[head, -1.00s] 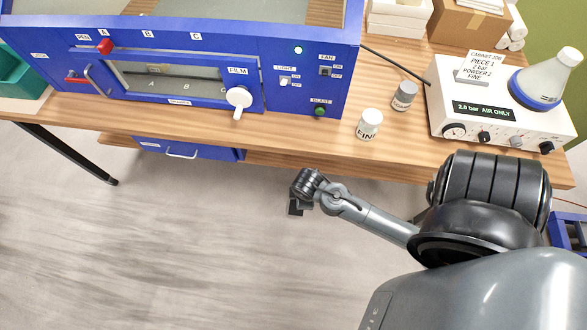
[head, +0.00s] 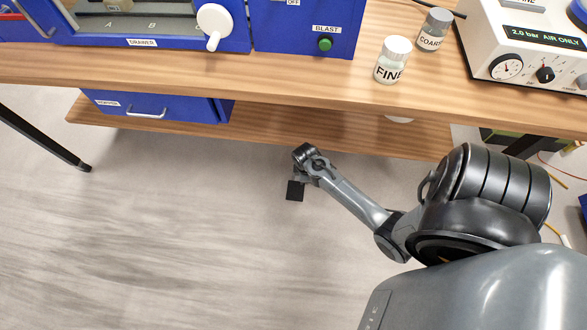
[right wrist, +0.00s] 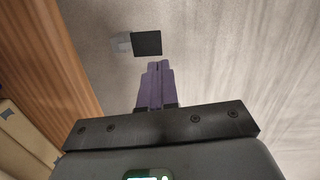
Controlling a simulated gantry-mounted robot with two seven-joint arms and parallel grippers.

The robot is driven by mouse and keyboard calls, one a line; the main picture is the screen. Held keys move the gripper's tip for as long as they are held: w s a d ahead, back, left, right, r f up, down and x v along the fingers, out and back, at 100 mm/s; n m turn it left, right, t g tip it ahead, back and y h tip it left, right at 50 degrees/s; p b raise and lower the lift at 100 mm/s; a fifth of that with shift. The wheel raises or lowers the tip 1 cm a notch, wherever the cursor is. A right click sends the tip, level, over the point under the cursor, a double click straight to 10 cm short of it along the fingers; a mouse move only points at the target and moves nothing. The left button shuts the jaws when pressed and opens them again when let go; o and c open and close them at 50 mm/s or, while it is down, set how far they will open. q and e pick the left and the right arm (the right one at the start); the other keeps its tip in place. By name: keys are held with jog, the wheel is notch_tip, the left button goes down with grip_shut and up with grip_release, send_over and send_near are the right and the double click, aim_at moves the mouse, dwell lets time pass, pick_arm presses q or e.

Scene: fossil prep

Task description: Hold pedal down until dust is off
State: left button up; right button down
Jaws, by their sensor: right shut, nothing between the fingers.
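The pedal shows as a small black pad (head: 295,190) on the grey floor, partly hidden by my right wrist in the head view. In the right wrist view the black pad (right wrist: 147,43) has a light grey part beside it on the left. My right gripper (right wrist: 159,66) is shut and empty, its purple fingers pointing at the floor just below the pad in the picture. I cannot tell whether the fingertips touch it. The head view hides these fingers behind my wrist. The blue cabinet (head: 280,40) is cut off at the top, so no dust is visible. My left gripper is not in view.
The wooden bench (head: 300,88) has a lower shelf (head: 330,137) close to my right wrist. A FINE jar (head: 393,62), a COARSE jar (head: 434,30) and a white air unit (head: 510,50) stand on the bench. A black table leg (head: 45,140) is at left. Open floor lies in front.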

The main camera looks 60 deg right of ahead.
jog(key=m+y+b, duration=0.1)
jog(key=b, duration=1.5)
send_over(294, 199)
notch_tip(294, 199, down, 18)
jog(key=shift+w+f+t+b, duration=0.15)
jog(key=shift+f+t+b, duration=0.05)
jog(key=shift+t+b, duration=0.2)
notch_tip(294, 199, down, 12)
jog(key=b, duration=0.8)
jog(key=shift+f+b, duration=0.15)
jog(key=shift+b, duration=0.2)
jog(key=shift+f+b, duration=0.75)
jog(key=shift+f, duration=0.1)
